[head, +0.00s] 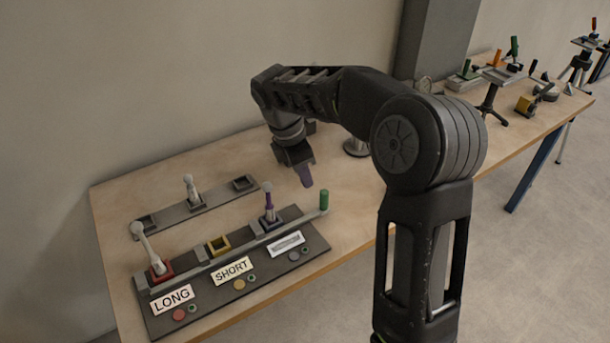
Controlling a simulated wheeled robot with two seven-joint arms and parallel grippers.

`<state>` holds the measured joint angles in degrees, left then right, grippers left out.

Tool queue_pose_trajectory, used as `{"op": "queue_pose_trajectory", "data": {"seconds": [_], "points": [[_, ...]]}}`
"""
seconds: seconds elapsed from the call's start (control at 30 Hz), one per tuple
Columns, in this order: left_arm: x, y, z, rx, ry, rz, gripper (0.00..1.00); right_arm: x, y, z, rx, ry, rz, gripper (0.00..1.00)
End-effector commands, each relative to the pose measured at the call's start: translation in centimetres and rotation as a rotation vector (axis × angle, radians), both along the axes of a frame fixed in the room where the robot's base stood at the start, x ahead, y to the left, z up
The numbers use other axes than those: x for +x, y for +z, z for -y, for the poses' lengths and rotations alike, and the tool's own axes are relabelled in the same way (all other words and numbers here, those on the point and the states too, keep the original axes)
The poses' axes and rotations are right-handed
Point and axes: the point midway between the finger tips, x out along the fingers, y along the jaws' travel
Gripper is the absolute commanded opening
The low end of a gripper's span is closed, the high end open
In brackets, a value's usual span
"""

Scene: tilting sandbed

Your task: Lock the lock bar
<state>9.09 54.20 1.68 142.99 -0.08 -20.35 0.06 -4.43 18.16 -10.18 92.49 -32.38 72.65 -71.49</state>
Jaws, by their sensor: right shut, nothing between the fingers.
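A dark panel (206,305) lies on the wooden table, and the lock bar (200,270), a thin grey bar, runs along it. A green upright handle (324,200) stands at the bar's right end. Behind the bar, a white lever (146,245) leans left in a red-rimmed socket. A yellow-rimmed socket (218,245) looks empty. A purple and white lever (269,203) stands in a blue-rimmed socket. My right gripper (304,176) is shut and empty, with purplish fingertips, behind and left of the green handle and apart from it. My left gripper is not in view.
A grey rack (210,205) with a white peg (191,188) and square sockets lies behind the panel. Labels LONG (172,298) and SHORT (232,270) sit in front of the bar. Clamps and stands crowd the table's far right. A dark post (432,45) rises behind.

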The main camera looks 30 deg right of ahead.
Motion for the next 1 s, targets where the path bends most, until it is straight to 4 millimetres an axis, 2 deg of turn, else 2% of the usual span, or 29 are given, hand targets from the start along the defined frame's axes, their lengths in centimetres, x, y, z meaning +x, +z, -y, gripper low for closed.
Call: {"op": "queue_pose_trajectory", "data": {"seconds": [0.3,0.43,0.6,0.87,1.0], "points": [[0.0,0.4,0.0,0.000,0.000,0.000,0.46,-0.4,-5.2,1.3,0.001,-0.001,-0.004,0.00],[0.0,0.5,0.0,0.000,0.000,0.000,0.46,-0.4,-6.7,1.6,0.001,-0.001,-0.003,0.00],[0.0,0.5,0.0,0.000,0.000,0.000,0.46,-0.4,-7.5,1.8,0.000,0.000,-0.001,0.00],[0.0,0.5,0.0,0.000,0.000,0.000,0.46,-0.4,-7.5,1.8,0.000,0.000,-0.001,0.00],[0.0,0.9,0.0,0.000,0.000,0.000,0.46,-0.5,-7.3,3.0,0.000,-0.004,-0.001,0.00]]}}
